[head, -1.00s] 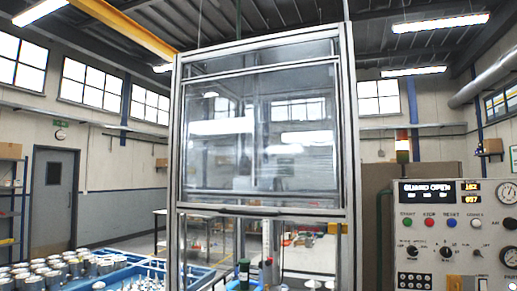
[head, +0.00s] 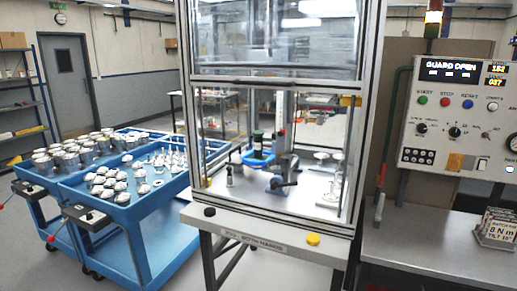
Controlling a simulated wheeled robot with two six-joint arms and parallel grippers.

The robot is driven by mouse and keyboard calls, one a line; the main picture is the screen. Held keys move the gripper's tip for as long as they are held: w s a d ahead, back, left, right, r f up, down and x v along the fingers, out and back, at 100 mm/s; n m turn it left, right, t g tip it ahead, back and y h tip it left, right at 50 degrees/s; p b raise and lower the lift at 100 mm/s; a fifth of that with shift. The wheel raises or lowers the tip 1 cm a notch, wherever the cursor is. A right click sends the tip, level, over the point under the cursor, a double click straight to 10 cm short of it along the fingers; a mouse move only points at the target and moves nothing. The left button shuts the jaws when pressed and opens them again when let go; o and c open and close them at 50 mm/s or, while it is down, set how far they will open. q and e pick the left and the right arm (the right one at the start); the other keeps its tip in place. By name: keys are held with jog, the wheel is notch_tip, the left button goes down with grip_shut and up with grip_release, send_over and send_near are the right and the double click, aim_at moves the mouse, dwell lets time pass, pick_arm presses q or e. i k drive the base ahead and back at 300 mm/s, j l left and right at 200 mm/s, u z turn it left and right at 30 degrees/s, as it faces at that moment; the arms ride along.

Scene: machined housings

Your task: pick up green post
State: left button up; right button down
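A dark green upright cylinder (head: 257,143), which looks like the green post, stands inside the guarded test station at the middle of the head view. Its lower end meets a blue fixture (head: 258,160), and I cannot tell how it is held there. A grey fixture with a dark lever (head: 284,178) stands just to its right and in front. Neither of my grippers is in view.
The station's aluminium frame (head: 368,110) surrounds the post; its clear guard (head: 265,40) is raised, leaving the front open. Buttons sit on the front ledge (head: 270,222). Blue carts (head: 140,205) with metal parts stand left. A control panel (head: 455,115) reading "GUARD OPEN" stands right.

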aim_at(257, 154)
jog(key=i+z, duration=0.25)
jog(key=i, duration=0.9)
